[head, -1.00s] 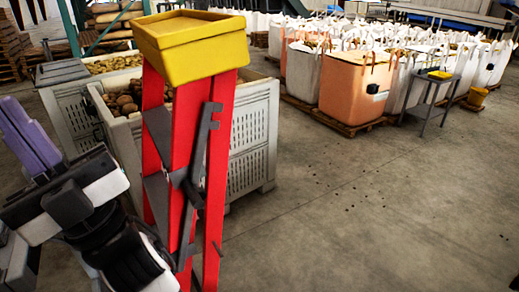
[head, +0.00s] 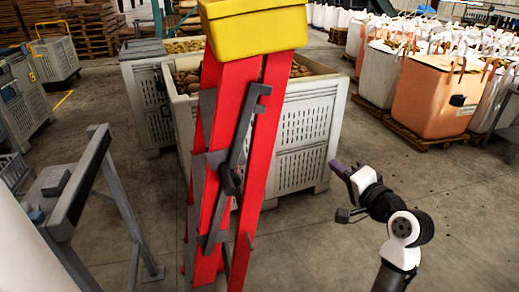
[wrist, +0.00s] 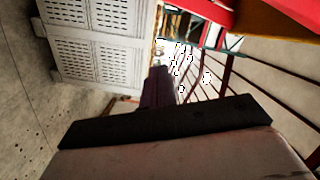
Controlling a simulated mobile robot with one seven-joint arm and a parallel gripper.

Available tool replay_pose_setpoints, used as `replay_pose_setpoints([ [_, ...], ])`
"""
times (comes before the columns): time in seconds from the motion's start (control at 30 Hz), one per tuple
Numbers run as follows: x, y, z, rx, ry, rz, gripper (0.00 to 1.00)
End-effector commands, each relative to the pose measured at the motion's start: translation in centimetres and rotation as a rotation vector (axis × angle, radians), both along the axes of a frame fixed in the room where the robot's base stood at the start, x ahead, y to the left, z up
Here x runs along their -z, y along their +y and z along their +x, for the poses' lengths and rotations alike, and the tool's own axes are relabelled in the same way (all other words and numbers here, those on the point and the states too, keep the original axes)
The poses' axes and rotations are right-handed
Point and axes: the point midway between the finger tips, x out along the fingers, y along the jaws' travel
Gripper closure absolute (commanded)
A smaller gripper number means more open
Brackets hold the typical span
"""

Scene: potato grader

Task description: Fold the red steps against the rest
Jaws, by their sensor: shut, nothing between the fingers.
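The red steps (head: 226,150) stand upright in the middle of the head view, with a yellow top (head: 255,30). Their red legs run close together, with a dark grey folding brace (head: 232,170) between them. The feet are cut off by the picture's lower edge. My gripper (head: 338,168) is to the right of the steps, apart from them, shut and empty, its purple fingers pointing up and left. In the wrist view the shut fingers (wrist: 158,86) show in the middle, and a red part of the steps (wrist: 240,14) crosses the upper right.
A pale slotted crate (head: 310,135) of potatoes stands close behind the steps, with another crate (head: 150,110) behind left. A grey metal stand (head: 120,205) is at the left. Big bags (head: 430,95) on pallets fill the back right. Floor at the right is clear.

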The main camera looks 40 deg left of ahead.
Motion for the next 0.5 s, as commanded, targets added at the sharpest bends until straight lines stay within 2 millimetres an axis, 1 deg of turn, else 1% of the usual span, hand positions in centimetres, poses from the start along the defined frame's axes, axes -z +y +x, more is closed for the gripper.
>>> replay_pose_setpoints([
  [0.03,-0.6,0.8,-1.1,-0.088,0.07,0.064,1.0],
  [0.13,-1.8,1.9,-3.7,-0.268,0.22,0.181,1.0],
  [0.2,-2.7,2.3,-5.3,-0.378,0.313,0.24,1.0],
  [0.3,-3.7,2.3,-7.1,-0.5,0.415,0.297,1.0],
  [0.4,-4.3,2.2,-8.2,-0.575,0.475,0.323,1.0],
  [0.5,-4.7,2.4,-8.7,-0.607,0.502,0.335,1.0],
])
